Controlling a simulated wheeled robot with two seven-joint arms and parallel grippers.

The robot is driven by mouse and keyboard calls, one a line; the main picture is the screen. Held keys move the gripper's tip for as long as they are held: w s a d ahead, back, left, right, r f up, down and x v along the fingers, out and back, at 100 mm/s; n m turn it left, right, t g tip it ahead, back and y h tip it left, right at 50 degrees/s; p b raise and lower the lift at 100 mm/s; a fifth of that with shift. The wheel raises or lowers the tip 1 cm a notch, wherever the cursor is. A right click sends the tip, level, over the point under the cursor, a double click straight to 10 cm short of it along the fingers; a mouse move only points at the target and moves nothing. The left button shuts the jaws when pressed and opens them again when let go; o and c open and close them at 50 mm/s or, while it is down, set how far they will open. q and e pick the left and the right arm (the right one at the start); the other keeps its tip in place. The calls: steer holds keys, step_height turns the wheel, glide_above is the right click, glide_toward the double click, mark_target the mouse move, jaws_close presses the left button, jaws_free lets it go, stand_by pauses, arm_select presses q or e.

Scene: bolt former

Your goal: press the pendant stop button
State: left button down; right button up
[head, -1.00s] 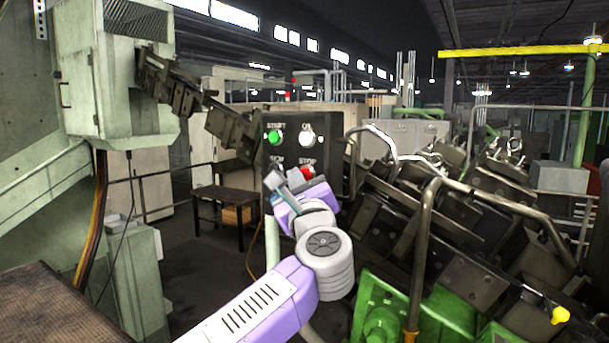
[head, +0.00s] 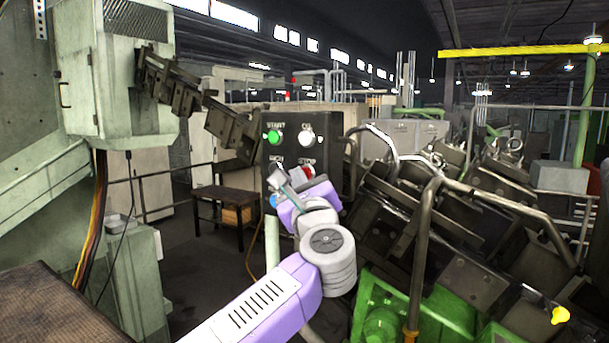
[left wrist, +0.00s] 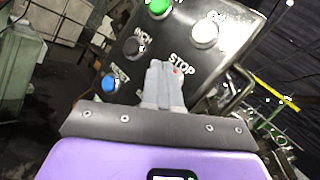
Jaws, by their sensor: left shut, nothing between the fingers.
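The black pendant box (head: 325,157) stands in the middle of the head view, with its button face toward me. The red stop button (head: 308,171) is on its lower right, mostly covered by my left gripper (head: 292,174). In the left wrist view, the shut, empty fingers (left wrist: 163,70) lie over the panel just left of and below the STOP label (left wrist: 182,64). Only a small red spot (left wrist: 175,71) shows beside the fingertips. Whether they touch the button cannot be told. My right gripper is not in view.
A green button (head: 274,136) and a white button (head: 306,138) are above the stop button. A blue button (left wrist: 110,84) and a dark button (left wrist: 134,46) are on the panel's left. Bent metal pipes (head: 425,240) and dark machinery stand close on the right.

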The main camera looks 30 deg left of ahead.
arm_select(q)
steer(key=shift+w, duration=0.4)
stand_by(0.7)
stand_by(0.3)
steer(key=shift+s+b, duration=0.6)
steer(key=shift+s, duration=0.25)
steer(key=s+b, duration=0.2)
steer(key=s, duration=0.1)
steer(key=s+b, duration=0.1)
steer(key=s, duration=0.1)
steer(key=shift+a, duration=0.25)
stand_by(0.5)
